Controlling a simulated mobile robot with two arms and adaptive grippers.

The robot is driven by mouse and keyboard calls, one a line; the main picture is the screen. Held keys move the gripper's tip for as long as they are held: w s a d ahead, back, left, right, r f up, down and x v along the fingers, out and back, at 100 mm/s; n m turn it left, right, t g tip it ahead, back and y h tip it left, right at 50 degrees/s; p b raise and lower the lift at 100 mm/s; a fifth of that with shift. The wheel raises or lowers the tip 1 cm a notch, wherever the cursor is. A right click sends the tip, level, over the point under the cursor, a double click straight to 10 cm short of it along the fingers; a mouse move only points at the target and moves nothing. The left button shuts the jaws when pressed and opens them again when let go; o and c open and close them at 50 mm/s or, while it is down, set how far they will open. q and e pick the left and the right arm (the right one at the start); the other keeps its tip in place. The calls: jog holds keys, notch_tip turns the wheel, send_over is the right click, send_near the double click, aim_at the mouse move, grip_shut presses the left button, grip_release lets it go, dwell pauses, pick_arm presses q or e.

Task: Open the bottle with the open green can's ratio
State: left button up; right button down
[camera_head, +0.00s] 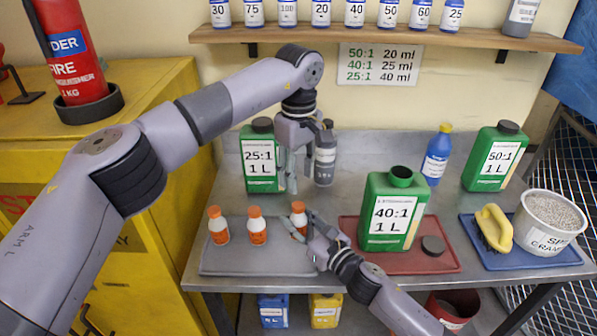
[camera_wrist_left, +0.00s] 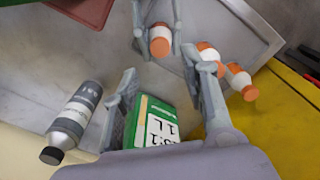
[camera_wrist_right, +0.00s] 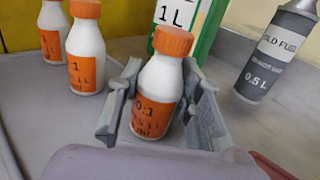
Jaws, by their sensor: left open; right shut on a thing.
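The open green can (camera_head: 376,236), marked 40:1 1 L, stands uncapped on the red tray (camera_head: 440,262), a black cap (camera_head: 433,245) beside it. Three white bottles with orange caps are at the grey tray: left (camera_head: 218,227), middle (camera_head: 257,228) and right (camera_head: 298,212). My right gripper (camera_head: 318,228) is shut around the right bottle, which is upright in the right wrist view (camera_wrist_right: 158,95); its label partly reads "0:1". I cannot tell whether it touches the tray. My left gripper (camera_head: 291,178) is open and empty, above the bench beside the capped 25:1 can (camera_head: 257,165).
A grey bottle (camera_head: 325,165) stands behind my left gripper. A blue bottle (camera_head: 437,158) and a capped 50:1 can (camera_head: 490,160) stand at the back right. A blue tray (camera_head: 500,262) holds a yellow brush (camera_head: 494,225) and a white tub (camera_head: 545,235). A ratio sign (camera_head: 380,65) hangs behind.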

aim_at(298, 205)
pick_arm(q)
jog(key=m, duration=0.7)
jog(key=shift+m, duration=0.3)
jog(key=m, duration=0.5)
jog(key=shift+m, duration=0.3)
pick_arm(e)
jog(key=shift+f, duration=0.1)
pick_arm(q)
jog(key=shift+f, duration=0.55)
notch_tip(298, 205, down, 7)
jog(key=shift+c, duration=0.6)
grip_shut()
